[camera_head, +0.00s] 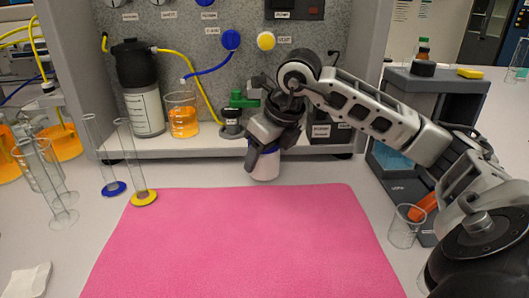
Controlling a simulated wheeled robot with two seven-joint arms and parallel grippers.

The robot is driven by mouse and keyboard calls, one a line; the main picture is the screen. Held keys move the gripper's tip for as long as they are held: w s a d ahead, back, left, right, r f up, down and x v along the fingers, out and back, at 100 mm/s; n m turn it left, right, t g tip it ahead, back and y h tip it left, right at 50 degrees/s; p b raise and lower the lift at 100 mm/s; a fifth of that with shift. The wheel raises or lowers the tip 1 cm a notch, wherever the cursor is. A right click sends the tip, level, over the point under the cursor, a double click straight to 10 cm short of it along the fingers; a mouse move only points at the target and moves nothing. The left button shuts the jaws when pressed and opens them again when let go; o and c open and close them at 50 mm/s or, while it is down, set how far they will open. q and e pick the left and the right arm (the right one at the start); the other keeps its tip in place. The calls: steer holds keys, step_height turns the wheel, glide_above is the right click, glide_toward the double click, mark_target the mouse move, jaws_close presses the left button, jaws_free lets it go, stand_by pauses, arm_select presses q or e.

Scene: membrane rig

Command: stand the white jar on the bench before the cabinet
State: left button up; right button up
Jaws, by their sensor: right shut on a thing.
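My right gripper (264,148) reaches in from the right and is shut on the jar's upper part from above. The gripper hides much of the jar's top. I cannot tell whether the jar's base touches the bench (325,174). The cabinet (215,148) stands behind, with a grey panel and a light shelf. My left gripper is not in view.
A pink mat (240,240) covers the middle of the bench. Tall glass cylinders (133,165) stand at the left. A beaker of orange liquid (183,120) and a dark-capped bottle (145,100) stand on the cabinet shelf. An empty glass beaker (405,230) stands at the right.

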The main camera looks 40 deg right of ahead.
steer(key=shift+f+b, duration=0.35)
stand_by(0.3)
steer(key=shift+f, duration=0.25)
steer(key=o, duration=1)
steer(key=shift+o, duration=0.3)
steer(key=shift+r, duration=0.1)
steer(key=shift+d, duration=0.1)
